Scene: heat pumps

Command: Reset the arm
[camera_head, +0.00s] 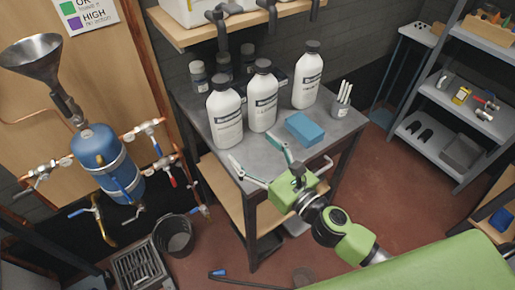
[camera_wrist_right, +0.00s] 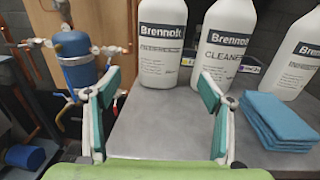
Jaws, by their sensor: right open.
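My right gripper (camera_head: 262,160) is open and empty at the front edge of the grey table (camera_head: 196,112). In the right wrist view its two green-padded fingers (camera_wrist_right: 160,112) stand wide apart with bare table top between them. The green right arm (camera_head: 342,232) reaches in from the lower right. White bottles stand beyond the fingers: an antifreeze bottle (camera_wrist_right: 162,45), a cleaner bottle (camera_wrist_right: 222,45) and a third bottle (camera_head: 308,78). The gripper touches none of them. My left gripper is not in view.
A blue tank (camera_head: 102,155) with pipes and valves is at left. A black bucket (camera_head: 174,238) is on the floor. A wall shelf (camera_head: 190,36) hangs above; grey shelving (camera_head: 440,140) stands right.

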